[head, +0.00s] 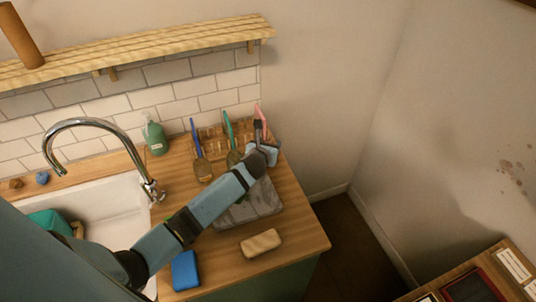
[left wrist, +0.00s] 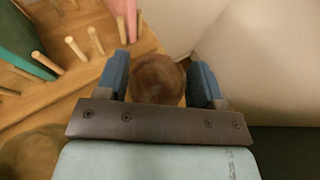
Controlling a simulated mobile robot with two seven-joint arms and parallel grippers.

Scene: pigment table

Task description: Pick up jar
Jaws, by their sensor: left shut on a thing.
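My left gripper (head: 264,150) is at the back right of the wooden counter. In the left wrist view, the two blue fingers of my left gripper (left wrist: 160,80) are closed around a round, brownish jar (left wrist: 158,78), seen from above. In the head view this jar is mostly hidden by my gripper. Two other amber jars stand to its left: one by a blue-handled tool (head: 203,170) and one by a green-handled tool (head: 233,158). My right gripper is not in view.
A wooden peg rack (head: 212,132) stands behind the jars, with a pink item (head: 262,117) close to my gripper. A tan block (head: 261,243) and a blue block (head: 185,271) lie in front. The sink (head: 112,215) is left.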

